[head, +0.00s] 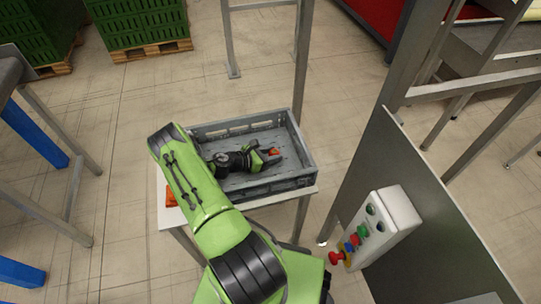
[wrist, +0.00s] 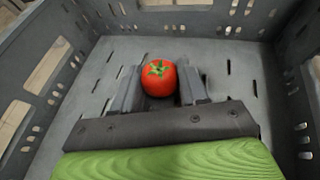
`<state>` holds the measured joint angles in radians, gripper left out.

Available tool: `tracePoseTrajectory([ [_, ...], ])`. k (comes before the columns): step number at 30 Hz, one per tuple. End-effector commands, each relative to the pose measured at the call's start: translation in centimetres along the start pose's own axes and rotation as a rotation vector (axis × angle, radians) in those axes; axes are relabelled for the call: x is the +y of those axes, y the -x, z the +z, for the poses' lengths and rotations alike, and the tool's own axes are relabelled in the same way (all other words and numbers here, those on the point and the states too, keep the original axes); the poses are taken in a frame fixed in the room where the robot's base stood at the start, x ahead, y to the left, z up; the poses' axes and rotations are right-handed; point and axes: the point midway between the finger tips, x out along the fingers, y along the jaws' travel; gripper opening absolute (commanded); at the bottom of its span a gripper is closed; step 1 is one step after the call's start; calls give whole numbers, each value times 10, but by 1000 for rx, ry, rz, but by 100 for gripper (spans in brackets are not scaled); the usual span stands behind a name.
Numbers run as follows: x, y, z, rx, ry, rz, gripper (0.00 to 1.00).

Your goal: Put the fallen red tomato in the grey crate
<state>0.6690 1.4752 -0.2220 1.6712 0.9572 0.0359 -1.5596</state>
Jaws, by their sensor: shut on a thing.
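The red tomato (wrist: 159,78) with its green stem top sits between the two fingers of my gripper (wrist: 160,88) in the wrist view. My gripper is shut on it. The grey crate (wrist: 255,60) surrounds the tomato and fingers, with its slotted floor behind and its walls on the sides. In the head view my gripper (head: 272,157) reaches down inside the grey crate (head: 300,148), and a small part of the tomato (head: 274,151) shows at the fingertips. I cannot tell whether the tomato touches the crate floor.
The crate stands on a small white table (head: 166,216). An orange-red item (head: 170,197) lies at its left, partly hidden by my arm. A control box (head: 378,228) with coloured buttons and a metal post stand to the right. Green crates (head: 135,22) on pallets are at the back left.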

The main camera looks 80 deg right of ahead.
Motion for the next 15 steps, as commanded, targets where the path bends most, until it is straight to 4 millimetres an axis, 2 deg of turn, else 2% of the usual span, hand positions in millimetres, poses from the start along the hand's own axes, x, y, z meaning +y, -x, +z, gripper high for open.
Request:
tracePoseTrajectory([
  [7,1,0,-2,1,0,1,14],
  [8,0,0,-2,1,0,1,45],
  [12,0,0,-1,1,0,1,66],
  [15,0,0,-1,1,0,1,69],
])
